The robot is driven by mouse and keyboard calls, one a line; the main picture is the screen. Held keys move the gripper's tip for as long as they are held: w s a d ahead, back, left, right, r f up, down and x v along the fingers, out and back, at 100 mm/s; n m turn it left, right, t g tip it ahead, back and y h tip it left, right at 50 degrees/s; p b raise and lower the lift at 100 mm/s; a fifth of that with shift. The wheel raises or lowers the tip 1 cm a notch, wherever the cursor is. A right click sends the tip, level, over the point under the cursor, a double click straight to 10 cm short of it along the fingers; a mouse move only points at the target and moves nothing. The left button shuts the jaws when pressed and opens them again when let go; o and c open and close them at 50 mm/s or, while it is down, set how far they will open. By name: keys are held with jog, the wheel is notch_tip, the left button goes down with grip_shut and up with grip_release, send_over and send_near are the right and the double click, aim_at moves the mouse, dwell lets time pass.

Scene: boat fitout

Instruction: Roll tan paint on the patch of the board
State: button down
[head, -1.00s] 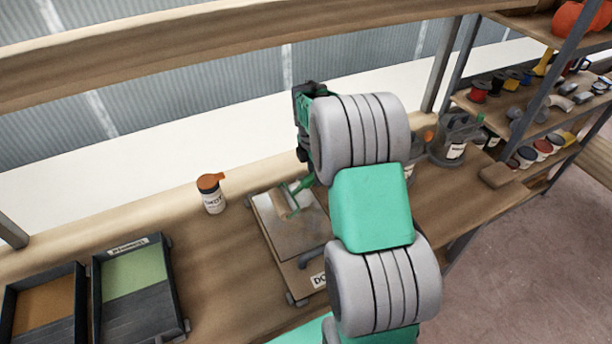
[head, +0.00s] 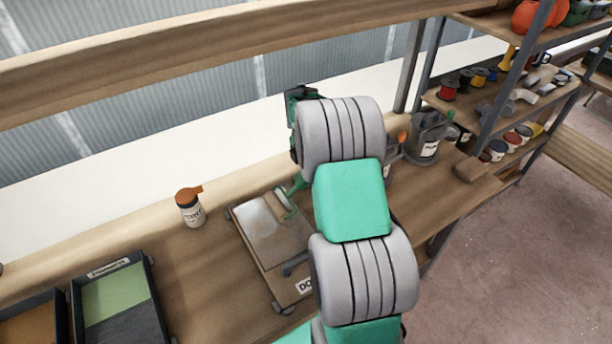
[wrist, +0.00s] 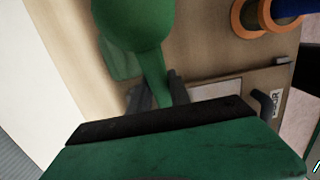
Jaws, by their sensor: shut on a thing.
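The board (head: 268,262) lies flat on the bench, with a label at its near end. A pale patch (head: 257,220) shows on its far left part. A paint roller (head: 283,198) with a green frame is at the board's far right edge; I cannot tell if it touches. In the wrist view my gripper (wrist: 158,95) is shut on the roller's green handle (wrist: 154,75). The tray with tan-brown paint (head: 28,330) is at the lower left, partly cut off.
A tray with green paint (head: 115,292) stands beside the tan one. Grey containers (head: 425,140) stand on the bench at right, before a loaded shelf (head: 490,110). Bench between bottle and trays is clear.

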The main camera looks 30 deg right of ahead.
aim_at(294, 188)
jog(key=d, duration=0.4)
jog(key=shift+d+r+p, duration=0.1)
jog(key=shift+d+p, duration=0.1)
jog(key=shift+p, duration=0.2)
jog(key=shift+a, duration=0.1)
jog(key=shift+a, duration=2.4)
jog(key=shift+a+p, duration=0.3)
jog(key=shift+a, duration=2.05)
jog(key=shift+a, duration=2.4)
